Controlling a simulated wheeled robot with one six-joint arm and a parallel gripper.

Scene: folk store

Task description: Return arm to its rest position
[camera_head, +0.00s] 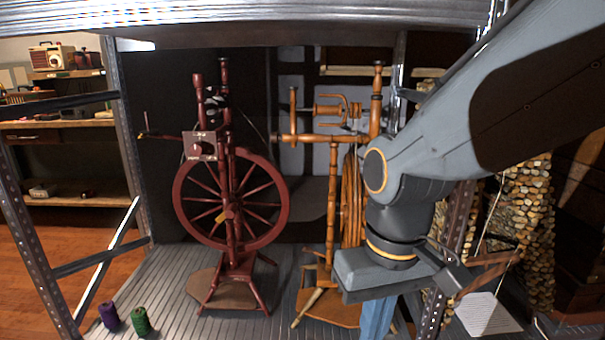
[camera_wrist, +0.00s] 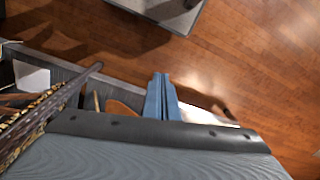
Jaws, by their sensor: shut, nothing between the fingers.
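My arm reaches in from the upper right of the head view. My gripper (camera_head: 377,318) hangs at its end, pointing down, in front of the right spinning wheel. The wrist view shows its two blue fingers (camera_wrist: 161,95) together with nothing between them, above the wooden floor and the shelf edge. The lower tips are cut off by the bottom of the head view.
A dark red spinning wheel (camera_head: 239,201) and a light wooden spinning wheel (camera_head: 333,200) stand on the ribbed shelf (camera_head: 170,285). A purple spool (camera_head: 110,316) and a green spool (camera_head: 141,321) stand at its front left. A metal post (camera_head: 39,245) rises at left. Open wooden floor (camera_wrist: 255,75) lies before the shelf.

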